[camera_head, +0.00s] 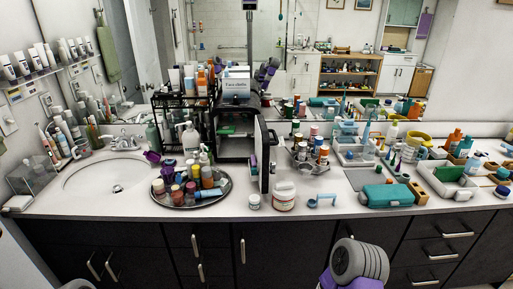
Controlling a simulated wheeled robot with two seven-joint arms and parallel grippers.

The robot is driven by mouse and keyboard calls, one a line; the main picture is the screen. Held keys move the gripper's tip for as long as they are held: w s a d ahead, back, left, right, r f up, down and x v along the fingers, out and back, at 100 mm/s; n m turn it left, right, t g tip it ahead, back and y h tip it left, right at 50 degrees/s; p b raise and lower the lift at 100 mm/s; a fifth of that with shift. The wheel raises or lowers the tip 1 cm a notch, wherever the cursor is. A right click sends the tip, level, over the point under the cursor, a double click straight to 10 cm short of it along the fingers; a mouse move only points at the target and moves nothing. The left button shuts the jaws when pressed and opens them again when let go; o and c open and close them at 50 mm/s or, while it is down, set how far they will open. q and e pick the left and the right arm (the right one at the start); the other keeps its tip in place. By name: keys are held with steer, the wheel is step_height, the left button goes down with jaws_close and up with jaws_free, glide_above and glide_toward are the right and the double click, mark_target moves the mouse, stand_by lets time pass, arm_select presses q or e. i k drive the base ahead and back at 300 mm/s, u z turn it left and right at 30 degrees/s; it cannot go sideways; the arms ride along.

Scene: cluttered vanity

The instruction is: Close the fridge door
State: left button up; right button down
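A small black fridge (238,118) stands on the counter near the middle, against the mirror. Its door (265,155) is open and swung out toward me, seen nearly edge-on. The inside of the fridge shows to the left of the door, with a few items on a shelf. A grey and purple link of my own arm (358,262) shows at the bottom right, in front of the drawers and well apart from the door. No gripper fingers are visible; both grippers are out of view.
A round tray of bottles (164,199) stands left of the door. A white jar (284,196) and a small jar (254,201) stand close by the door's front edge. A black rack (172,130) stands left of the fridge. A teal case (388,196) lies right.

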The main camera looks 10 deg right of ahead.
mark_target(263, 151)
steer(key=k, duration=0.35)
steer(key=z, duration=1.8)
steer(key=i, duration=1.25)
steer(key=u, duration=1.85)
steer(key=k, duration=0.45)
steer(key=u, duration=1)
steer(key=i, duration=0.6)
steer(key=z, duration=0.15)
